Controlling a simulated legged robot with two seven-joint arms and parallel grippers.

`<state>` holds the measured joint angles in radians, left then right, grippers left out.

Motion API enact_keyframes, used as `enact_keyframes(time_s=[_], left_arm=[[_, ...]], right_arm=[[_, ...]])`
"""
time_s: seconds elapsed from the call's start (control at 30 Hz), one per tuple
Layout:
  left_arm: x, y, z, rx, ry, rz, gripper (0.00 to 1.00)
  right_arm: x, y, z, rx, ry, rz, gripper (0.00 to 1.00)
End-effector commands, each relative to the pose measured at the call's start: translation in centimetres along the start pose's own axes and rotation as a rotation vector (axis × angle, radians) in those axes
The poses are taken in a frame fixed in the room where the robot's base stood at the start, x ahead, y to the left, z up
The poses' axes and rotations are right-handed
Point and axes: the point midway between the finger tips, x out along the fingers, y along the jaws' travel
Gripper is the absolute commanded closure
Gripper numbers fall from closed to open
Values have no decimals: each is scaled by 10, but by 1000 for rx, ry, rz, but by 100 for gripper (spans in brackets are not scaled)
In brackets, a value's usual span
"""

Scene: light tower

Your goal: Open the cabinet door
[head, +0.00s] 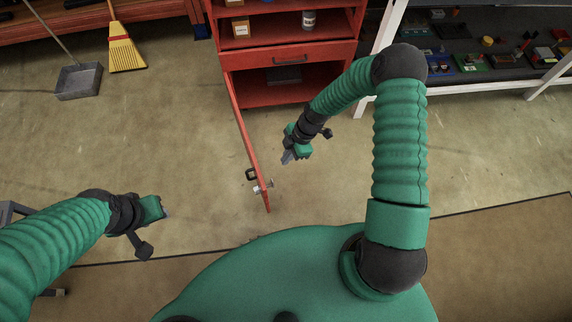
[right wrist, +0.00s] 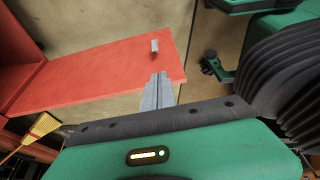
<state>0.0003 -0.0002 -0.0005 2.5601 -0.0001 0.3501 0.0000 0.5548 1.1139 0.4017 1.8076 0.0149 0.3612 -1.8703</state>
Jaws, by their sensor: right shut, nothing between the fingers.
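The red cabinet (head: 290,62) stands at the top middle of the head view. Its door (head: 243,135) is swung out toward me, showing nearly edge-on, with the lower compartment open behind it. A dark handle (head: 251,174) sits on the door's left side near its free end, with small metal hardware at that end. In the right wrist view the door (right wrist: 105,75) is a broad red panel. My right gripper (head: 287,159) is shut and empty, to the right of the door on its inner side; its fingers (right wrist: 158,85) show together. My left gripper (head: 163,209) is at the lower left, its fingers mostly hidden.
A drawer with a dark handle (head: 290,60) is above the open compartment. A broom (head: 124,50) and a dustpan (head: 79,81) are at the upper left. A white-framed workbench (head: 385,42) stands at the right. The floor left of the door is clear.

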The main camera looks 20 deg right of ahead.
Motion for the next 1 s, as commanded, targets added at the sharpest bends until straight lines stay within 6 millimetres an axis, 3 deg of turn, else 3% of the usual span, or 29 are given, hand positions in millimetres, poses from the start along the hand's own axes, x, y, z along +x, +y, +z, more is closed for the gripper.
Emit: enact_keyframes(time_s=[0.43,0.63,1.0], left_arm=[[35,0,8,1,0,0,64],[38,0,9,1,0,0,64],[38,0,9,1,0,0,64]], right_arm=[[99,-1,5,7,2,-2,100],[104,1,-27,4,-1,2,100],[105,0,-34,7,1,2,100]])
